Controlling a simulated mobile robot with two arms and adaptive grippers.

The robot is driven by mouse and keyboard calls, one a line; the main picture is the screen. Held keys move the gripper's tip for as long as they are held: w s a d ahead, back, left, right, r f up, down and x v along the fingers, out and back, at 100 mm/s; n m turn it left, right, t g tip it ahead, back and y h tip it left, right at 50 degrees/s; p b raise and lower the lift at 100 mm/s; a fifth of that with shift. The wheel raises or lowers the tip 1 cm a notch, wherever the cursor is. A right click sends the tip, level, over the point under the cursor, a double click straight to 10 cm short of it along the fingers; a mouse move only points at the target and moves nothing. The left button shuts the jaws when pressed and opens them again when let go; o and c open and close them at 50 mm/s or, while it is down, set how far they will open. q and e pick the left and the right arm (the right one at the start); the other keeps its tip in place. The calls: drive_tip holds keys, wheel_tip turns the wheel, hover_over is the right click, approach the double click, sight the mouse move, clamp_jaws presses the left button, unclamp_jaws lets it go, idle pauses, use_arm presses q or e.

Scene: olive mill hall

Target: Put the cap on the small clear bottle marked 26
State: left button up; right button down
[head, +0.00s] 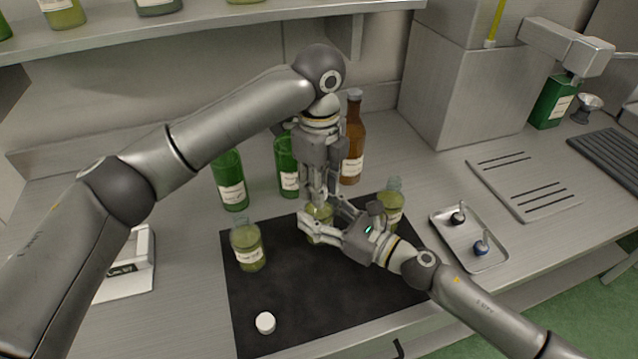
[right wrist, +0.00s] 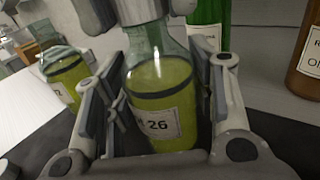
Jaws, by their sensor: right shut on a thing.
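The small clear bottle marked 26 (right wrist: 160,100) holds yellow-green liquid and stands upright between the fingers of my right gripper (right wrist: 165,115). In the head view the bottle (head: 319,222) is partly covered by both grippers. My right gripper (head: 322,222) reaches it from the right and is shut on its body. My left gripper (head: 318,196) points down at the bottle's top; its fingers hide the mouth, and I cannot tell whether they hold anything. A white cap (head: 265,322) lies on the dark mat (head: 320,300) near its front left.
Two similar small bottles stand on the mat, one left (head: 248,248) and one right (head: 391,208). Green bottles (head: 231,182) and a brown bottle (head: 353,140) stand behind. A metal tray (head: 440,222) with two small items is at the right. The mat's front is mostly clear.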

use_arm(q)
drive_tip(key=o, duration=0.4)
wheel_tip(320, 180, up, 12)
idle(0.5)
use_arm(e)
drive_tip(key=c, duration=0.5)
unclamp_jaws()
drive_tip(key=shift+c, duration=0.2)
drive_tip(key=shift+s+d, duration=0.1)
drive_tip(key=v, duration=1.1)
drive_tip(key=shift+s+d, duration=0.25)
drive_tip(key=shift+d, duration=0.05)
